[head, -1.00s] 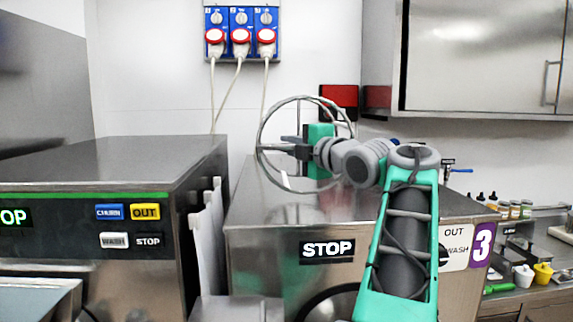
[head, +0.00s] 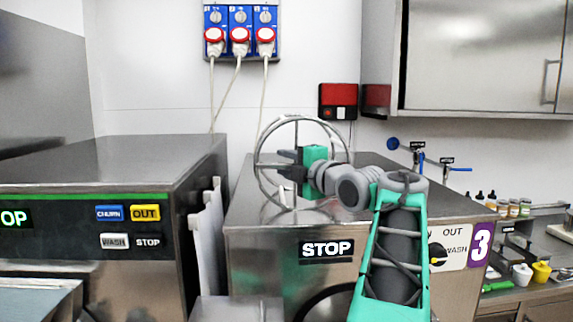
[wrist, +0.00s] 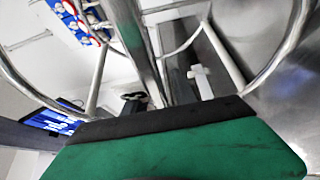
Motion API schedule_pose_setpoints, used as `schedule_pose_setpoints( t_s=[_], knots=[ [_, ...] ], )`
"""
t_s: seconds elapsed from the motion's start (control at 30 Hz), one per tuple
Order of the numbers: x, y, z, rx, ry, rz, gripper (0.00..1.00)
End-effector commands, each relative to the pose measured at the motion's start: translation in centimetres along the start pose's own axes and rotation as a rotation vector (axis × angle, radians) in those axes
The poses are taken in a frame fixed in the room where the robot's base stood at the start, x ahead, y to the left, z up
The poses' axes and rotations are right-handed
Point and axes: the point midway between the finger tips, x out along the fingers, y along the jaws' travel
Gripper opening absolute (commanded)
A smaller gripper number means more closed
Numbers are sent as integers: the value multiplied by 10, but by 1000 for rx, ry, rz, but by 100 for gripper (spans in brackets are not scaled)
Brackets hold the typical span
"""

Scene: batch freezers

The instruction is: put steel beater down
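The steel beater (head: 257,183), a round frame of bent metal bars, stands roughly upright over the top of the machine marked 3 (head: 250,207). My gripper (head: 288,163) reaches in from the right, with its dark fingers at the beater's inner bars, and appears shut on it. The beater's lower curve shows close above the steel top; I cannot tell whether it touches. In the wrist view, the beater's bars (wrist: 141,45) spread out beyond the green and black gripper parts. The exact grip is partly hidden.
Another machine (head: 110,165) stands to the left, past a narrow gap with white panels (head: 208,235). Blue and red sockets (head: 240,35) with hanging cables are on the back wall. Taps (head: 420,160), bottles and small containers are at the right. The left machine's top is clear.

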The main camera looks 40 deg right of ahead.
Motion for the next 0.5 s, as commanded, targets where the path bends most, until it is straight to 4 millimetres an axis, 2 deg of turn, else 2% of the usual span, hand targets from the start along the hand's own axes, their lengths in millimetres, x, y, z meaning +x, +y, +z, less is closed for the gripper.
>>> schedule_pose_setpoints(
  t_s=[0.33, 0.5],
  knots=[
    [0, 7, 0, 0, 0, 1, 34],
    [-38, -2, 2, -4, -7, 1, 34]
  ],
)
